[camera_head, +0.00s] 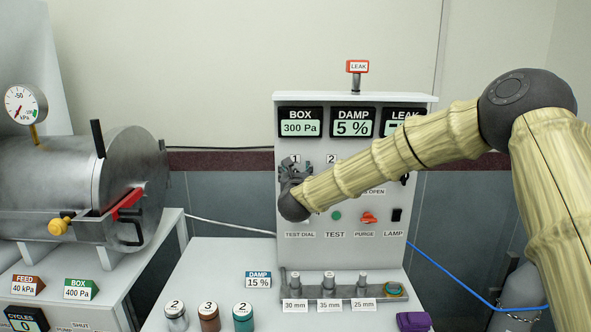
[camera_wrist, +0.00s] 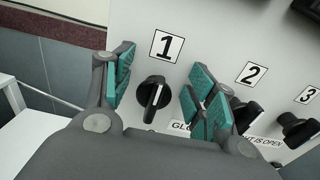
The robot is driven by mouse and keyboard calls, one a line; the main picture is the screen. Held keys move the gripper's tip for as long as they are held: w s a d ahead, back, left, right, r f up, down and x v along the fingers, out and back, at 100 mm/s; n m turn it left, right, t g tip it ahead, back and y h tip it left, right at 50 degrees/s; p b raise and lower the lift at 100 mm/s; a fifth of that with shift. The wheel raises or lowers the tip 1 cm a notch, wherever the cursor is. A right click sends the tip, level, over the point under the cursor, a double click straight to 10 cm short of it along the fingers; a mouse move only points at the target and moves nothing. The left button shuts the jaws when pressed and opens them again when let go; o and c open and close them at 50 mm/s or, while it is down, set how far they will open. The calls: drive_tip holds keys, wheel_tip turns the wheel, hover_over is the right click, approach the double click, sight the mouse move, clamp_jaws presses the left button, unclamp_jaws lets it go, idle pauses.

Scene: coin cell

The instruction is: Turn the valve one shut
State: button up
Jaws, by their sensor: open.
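Valve one is a black round knob with a pale pointer line (camera_wrist: 153,96), under the label "1" (camera_wrist: 166,46) on the white panel. In the wrist view its pointer stands close to upright, slightly tilted. My gripper (camera_wrist: 160,92) is open, with teal pads on either side of the knob and a gap to each side. I cannot tell how deep the fingers reach around it. In the head view my gripper (camera_head: 294,172) hides the knob at the panel's left side.
Knob two (camera_wrist: 245,113) sits close to my right-hand finger, with knob three (camera_wrist: 298,130) beyond. Below on the panel are the test button (camera_head: 336,216), orange purge knob (camera_head: 369,218) and lamp switch (camera_head: 397,215). A rack (camera_head: 345,305) stands in front. A metal chamber (camera_head: 60,185) is at left.

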drive_tip(key=c, duration=1)
drive_tip(key=shift+f+n+b, duration=0.15)
drive_tip(key=shift+n+b, duration=0.15)
drive_tip(key=shift+b, duration=0.15)
drive_tip(key=shift+a+f+n+b, duration=0.35)
drive_tip(key=shift+n+b, duration=1.15)
drive_tip(key=shift+n, duration=1.35)
drive_tip(key=shift+a+f+n+b, duration=0.3)
drive_tip(key=shift+n+b, duration=1.2)
drive_tip(key=shift+n, duration=1.4)
drive_tip(key=shift+a+f+n+b, duration=0.35)
drive_tip(key=shift+n+b, duration=1.15)
drive_tip(key=shift+n, duration=1.35)
